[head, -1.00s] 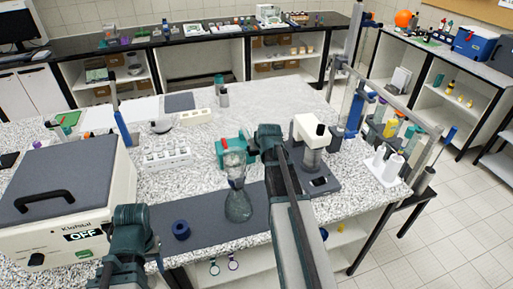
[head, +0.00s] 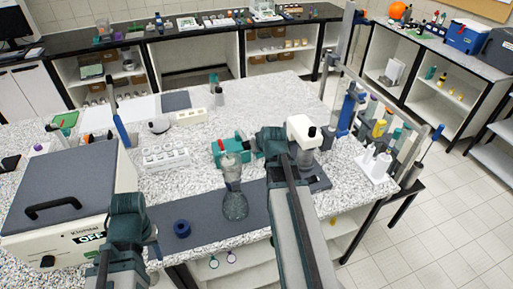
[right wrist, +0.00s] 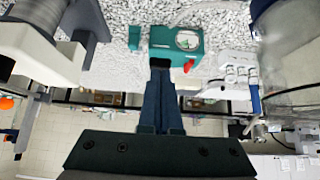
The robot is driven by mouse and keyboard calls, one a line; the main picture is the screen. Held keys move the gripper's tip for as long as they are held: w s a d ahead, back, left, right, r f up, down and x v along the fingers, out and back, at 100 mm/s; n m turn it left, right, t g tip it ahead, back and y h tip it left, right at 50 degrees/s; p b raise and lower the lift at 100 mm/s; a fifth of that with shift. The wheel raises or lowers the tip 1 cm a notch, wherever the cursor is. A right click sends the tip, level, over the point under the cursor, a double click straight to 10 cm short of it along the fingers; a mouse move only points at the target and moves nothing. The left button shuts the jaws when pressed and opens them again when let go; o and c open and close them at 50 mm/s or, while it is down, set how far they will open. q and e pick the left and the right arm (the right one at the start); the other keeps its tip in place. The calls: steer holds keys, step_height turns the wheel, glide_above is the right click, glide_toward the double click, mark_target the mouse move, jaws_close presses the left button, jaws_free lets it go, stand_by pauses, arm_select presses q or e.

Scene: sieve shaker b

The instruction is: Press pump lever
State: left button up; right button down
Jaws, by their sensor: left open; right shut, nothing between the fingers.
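The teal pump box (head: 230,155) stands mid-bench with a small red part (head: 221,145) on it. It also shows in the right wrist view (right wrist: 165,42), with a round face and a red part at its near edge; I cannot tell which part is the lever. My right gripper (right wrist: 160,68) is shut and empty, its fingertips at the pump's near side; I cannot tell whether they touch. In the head view its fingers are mostly hidden beside the pump. My left gripper (head: 152,250) is low at the left, open, clear of the pump.
A glass funnel and flask (head: 234,200) stand close in front of the pump. A white-headed instrument (head: 302,130) is right beside my right arm. A blue ring (head: 182,229) lies on the dark mat (head: 200,215). The grey-lidded shaker box (head: 65,190) fills the left.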

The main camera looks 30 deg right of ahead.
mark_target(247, 142)
stand_by(0.3)
arm_select(q)
step_height(247, 142, up, 10)
steer(key=p, duration=1)
steer(key=shift+w+a+r, duration=0.2)
steer(key=shift+a, duration=0.25)
arm_select(e)
steer(key=w+d+r+g, duration=0.1)
steer(key=w+r, duration=0.4)
steer(key=r, duration=0.3)
steer(key=shift+w+d+r+g+y, duration=0.2)
steer(key=shift+w+g+y, duration=0.1)
steer(key=shift+w+g, duration=0.1)
arm_select(q)
steer(key=shift+f, duration=0.2)
arm_select(e)
steer(key=shift+f, duration=0.15)
